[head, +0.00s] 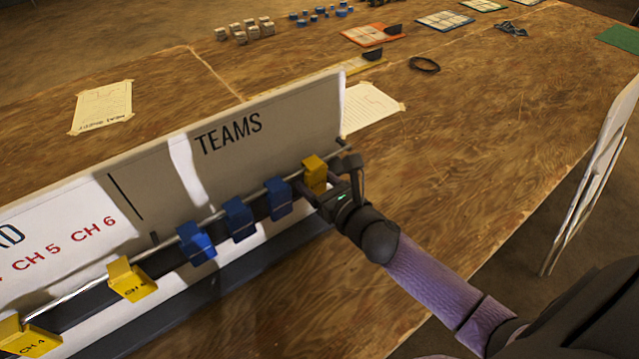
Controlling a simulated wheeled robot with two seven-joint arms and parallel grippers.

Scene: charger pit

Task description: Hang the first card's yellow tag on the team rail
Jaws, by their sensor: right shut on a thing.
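The team rail (220,214) is a thin metal bar along the front of a white board marked TEAMS (228,134). My right gripper (318,186) is at the rail's right end, shut on a yellow tag (315,172). That tag is at the rail; the gripper hides part of it, so I cannot tell whether it hangs freely. Blue tags (278,198), (239,219) and (197,243) hang to its left. Further left are a yellow tag (132,279) and another yellow tag marked CH 4 (28,338). My left gripper is out of view.
The board stands on a large wooden table (480,160). Taped papers (102,106) and (370,106) lie behind it. Small blocks (245,30), coloured cards (372,33) and a black cable loop (424,65) are at the back. A white folding chair (600,160) stands at the right edge.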

